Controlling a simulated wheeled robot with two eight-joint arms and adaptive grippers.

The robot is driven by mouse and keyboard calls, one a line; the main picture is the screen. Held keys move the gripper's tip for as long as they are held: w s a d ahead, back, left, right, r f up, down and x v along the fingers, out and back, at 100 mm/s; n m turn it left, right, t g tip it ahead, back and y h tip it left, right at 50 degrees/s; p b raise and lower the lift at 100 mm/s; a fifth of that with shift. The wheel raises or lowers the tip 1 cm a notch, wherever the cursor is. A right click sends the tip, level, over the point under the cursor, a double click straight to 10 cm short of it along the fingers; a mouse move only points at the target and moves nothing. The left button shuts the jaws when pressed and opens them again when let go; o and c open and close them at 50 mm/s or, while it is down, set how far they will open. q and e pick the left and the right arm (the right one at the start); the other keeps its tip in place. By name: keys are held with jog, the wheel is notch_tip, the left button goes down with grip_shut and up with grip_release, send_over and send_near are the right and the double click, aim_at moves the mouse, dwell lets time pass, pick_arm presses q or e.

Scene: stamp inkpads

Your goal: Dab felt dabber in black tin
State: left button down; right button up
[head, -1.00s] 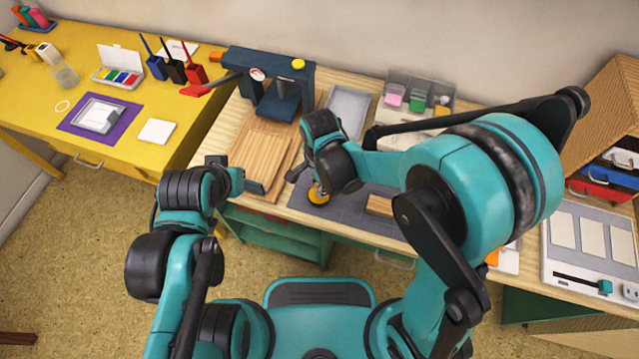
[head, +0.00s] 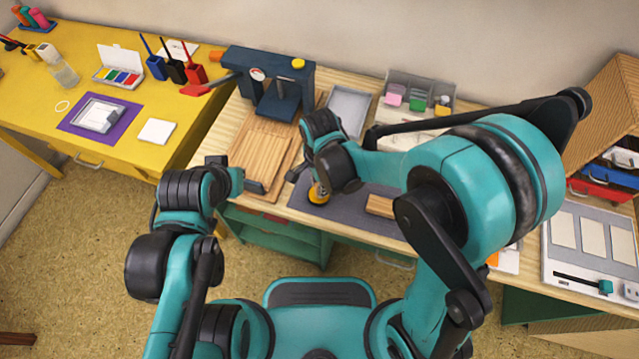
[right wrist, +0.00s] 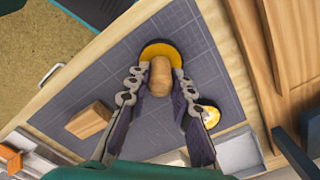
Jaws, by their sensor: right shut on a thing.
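My right gripper (right wrist: 158,108) is shut on the felt dabber's wooden knob (right wrist: 160,76), over the grey mat. A yellow round piece (right wrist: 163,48) shows below the knob; I cannot tell whether it is the dabber's base or a tin under it. It also shows in the head view (head: 317,194), below the right gripper. A smaller yellow round thing (right wrist: 210,116) sits beside the right finger, partly hidden by it. I cannot make out a black tin. My left gripper (head: 250,183) is near the wooden board's front edge; its jaw opening is unclear.
The grey cutting mat (head: 300,201) bears a wooden block (head: 380,206). A slatted wooden board (head: 262,152) and a dark blue press (head: 285,85) stand left of it. A grey tray (head: 348,106) and a stamp box (head: 420,90) are behind.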

jog(key=shift+r+p, duration=2.7)
jog(key=shift+r, duration=0.8)
